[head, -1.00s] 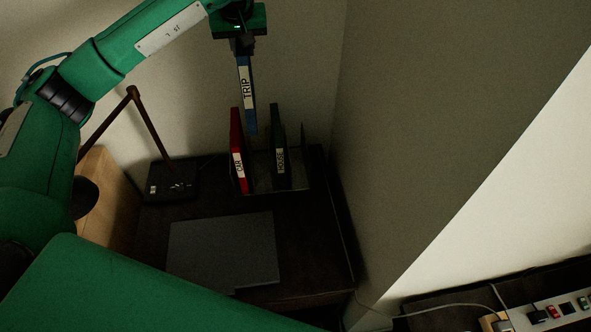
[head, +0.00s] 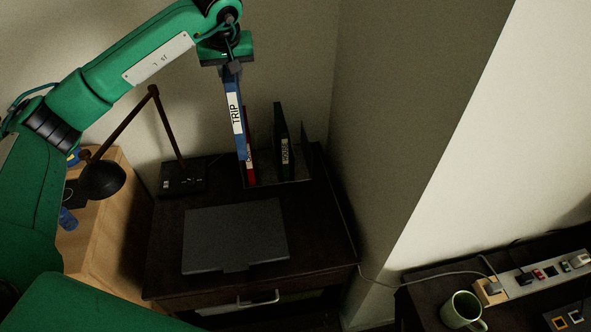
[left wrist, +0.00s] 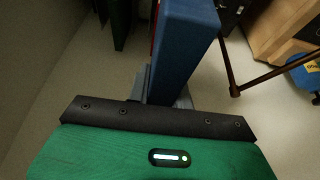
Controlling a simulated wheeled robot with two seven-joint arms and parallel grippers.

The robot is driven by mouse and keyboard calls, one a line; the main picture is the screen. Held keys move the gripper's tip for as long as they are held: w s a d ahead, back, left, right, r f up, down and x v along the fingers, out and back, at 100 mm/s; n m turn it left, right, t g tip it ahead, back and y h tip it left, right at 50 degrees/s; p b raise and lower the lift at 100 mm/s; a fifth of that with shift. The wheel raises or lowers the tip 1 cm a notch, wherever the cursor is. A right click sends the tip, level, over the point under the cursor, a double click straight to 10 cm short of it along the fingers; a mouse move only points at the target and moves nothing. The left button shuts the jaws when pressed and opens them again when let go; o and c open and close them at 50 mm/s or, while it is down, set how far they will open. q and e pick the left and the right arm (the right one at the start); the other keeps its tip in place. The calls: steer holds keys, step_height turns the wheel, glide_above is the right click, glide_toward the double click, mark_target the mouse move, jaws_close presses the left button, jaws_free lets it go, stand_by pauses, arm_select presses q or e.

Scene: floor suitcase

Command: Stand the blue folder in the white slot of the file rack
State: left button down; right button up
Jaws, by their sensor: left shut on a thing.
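My left gripper (head: 230,72) is shut on the top of the blue folder (head: 237,135), labelled TRIP, which hangs nearly upright, slightly tilted. The folder also fills the upper middle of the left wrist view (left wrist: 183,50), between the grey fingers (left wrist: 165,88). The file rack (head: 270,184) stands at the back of the dark cabinet. It holds a red folder (head: 251,165), mostly hidden behind the blue one, and a dark green folder (head: 282,142) further right. The blue folder's lower end overlaps the rack's left side in the head view; I cannot tell whether they touch. I cannot make out the white slot.
A black desk lamp (head: 102,181) on a jointed arm stands left of the rack. A closed dark laptop (head: 235,238) lies in front on the cabinet (head: 325,235). A wall closes off the right side. A green mug (head: 461,309) and power strip (head: 545,275) are far right.

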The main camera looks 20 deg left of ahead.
arm_select(q)
steer(key=s+d+f+m+h, duration=0.1)
steer(key=s+d+f+m, duration=0.1)
steer(key=s+d+f, duration=0.3)
steer(key=s+d+f+m+h, duration=0.1)
steer(key=s+d+f+m, duration=0.2)
steer(key=s+d+f, duration=0.3)
steer(key=s+f, duration=0.2)
steer(key=s, duration=0.3)
steer(key=shift+f, duration=0.3)
